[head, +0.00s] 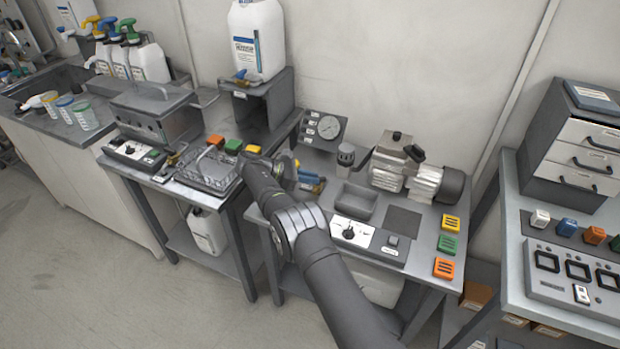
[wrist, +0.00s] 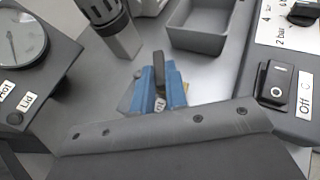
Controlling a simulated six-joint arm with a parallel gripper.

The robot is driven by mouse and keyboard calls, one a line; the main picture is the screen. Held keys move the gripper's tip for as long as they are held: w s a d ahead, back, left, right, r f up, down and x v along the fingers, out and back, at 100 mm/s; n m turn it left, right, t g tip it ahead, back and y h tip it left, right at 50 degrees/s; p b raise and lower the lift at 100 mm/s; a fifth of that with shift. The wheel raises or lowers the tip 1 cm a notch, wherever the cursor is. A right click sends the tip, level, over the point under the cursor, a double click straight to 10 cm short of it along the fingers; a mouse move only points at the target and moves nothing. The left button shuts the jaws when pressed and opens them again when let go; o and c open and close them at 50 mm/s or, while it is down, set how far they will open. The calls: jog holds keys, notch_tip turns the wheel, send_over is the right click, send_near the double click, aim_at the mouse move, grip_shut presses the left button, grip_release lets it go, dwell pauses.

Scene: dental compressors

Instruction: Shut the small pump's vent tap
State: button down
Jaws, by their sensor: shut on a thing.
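My gripper (head: 309,181) is over the front left of the middle bench. In the wrist view its blue fingers (wrist: 159,88) are closed on a dark upright lever (wrist: 158,64), which appears to be the vent tap's handle. A small white label, only partly readable, shows between the fingers, and a bit of brass shows beside them. The tap's body is mostly hidden by the fingers, so I cannot tell its exact angle. The pump (head: 405,168), with a beige body and a silver and dark motor, stands at the back right of the same bench.
A gauge panel (head: 322,128) and a dark filter (head: 346,157) stand behind my gripper. A grey open tray (head: 356,207) and a switch panel (head: 367,240) lie to its right. In the wrist view a black rocker switch (wrist: 275,84) is close on the right.

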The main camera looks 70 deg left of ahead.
jog(key=shift+w+m+h, duration=0.1)
jog(key=shift+m+h, duration=0.2)
jog(key=shift+h, duration=0.1)
dwell(0.4)
jog(key=c, duration=1.4)
grip_release()
jog(key=shift+c, duration=0.2)
jog(key=shift+r, duration=0.15)
jog(key=shift+r, duration=0.3)
notch_tip(320, 180, up, 4)
jog(key=shift+w+d+f, duration=0.1)
jog(key=shift+f, duration=0.1)
jog(key=w+d+r, duration=0.6)
jog(key=w+d, duration=0.1)
jog(key=w, duration=0.1)
jog(key=shift+w+d+r, duration=0.25)
jog(key=shift+w, duration=0.05)
